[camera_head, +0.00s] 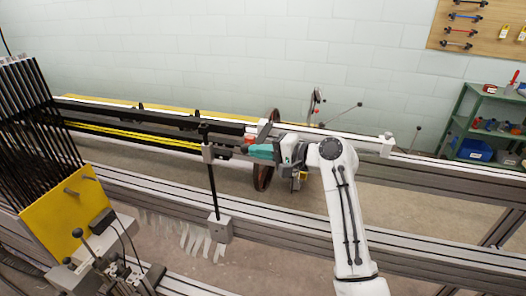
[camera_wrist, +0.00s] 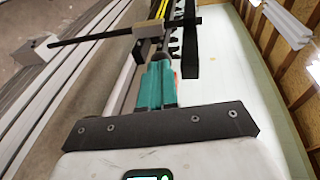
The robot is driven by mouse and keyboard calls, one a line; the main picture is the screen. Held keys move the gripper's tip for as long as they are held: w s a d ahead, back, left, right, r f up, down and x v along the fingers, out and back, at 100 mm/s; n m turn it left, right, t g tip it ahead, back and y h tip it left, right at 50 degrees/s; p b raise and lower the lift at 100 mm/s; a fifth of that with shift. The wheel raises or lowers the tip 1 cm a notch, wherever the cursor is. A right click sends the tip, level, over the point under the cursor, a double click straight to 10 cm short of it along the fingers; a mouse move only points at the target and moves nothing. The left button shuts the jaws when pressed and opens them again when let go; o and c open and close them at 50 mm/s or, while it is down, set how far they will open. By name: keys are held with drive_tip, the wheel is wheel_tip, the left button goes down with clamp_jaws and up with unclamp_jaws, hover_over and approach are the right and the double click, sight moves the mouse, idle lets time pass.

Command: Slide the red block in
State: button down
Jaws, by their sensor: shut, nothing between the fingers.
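My gripper (camera_head: 250,151) has teal fingers pointing left, beside the dark rails of the loom frame. The fingers are shut with nothing held between them. In the wrist view the teal fingers (camera_wrist: 157,72) point up the picture toward the dark bars. A small red patch, likely the red block (camera_head: 245,148), shows right at the fingertips in the head view. In the wrist view only a thin red sliver (camera_wrist: 175,73) shows beside the fingers, mostly hidden by them. I cannot tell whether the fingers touch it.
Black rails with yellow strands (camera_head: 135,135) run left from the fingertips. A dark upright rod on a grey block (camera_head: 219,229) stands in front. A long metal rail (camera_head: 300,225) crosses in front. A yellow plate (camera_head: 65,220) and black slats stand left. A green shelf (camera_head: 470,120) stands far right.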

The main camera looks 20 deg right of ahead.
drive_tip(key=w+a, duration=0.1)
drive_tip(key=a, duration=0.1)
drive_tip(key=w+a, duration=0.3)
drive_tip(key=a, duration=0.1)
drive_tip(key=shift+w+a, duration=0.15)
drive_tip(key=shift+w, duration=0.15)
drive_tip(key=shift+r, duration=0.1)
drive_tip(key=shift+a, duration=0.1)
drive_tip(key=shift+r, duration=0.1)
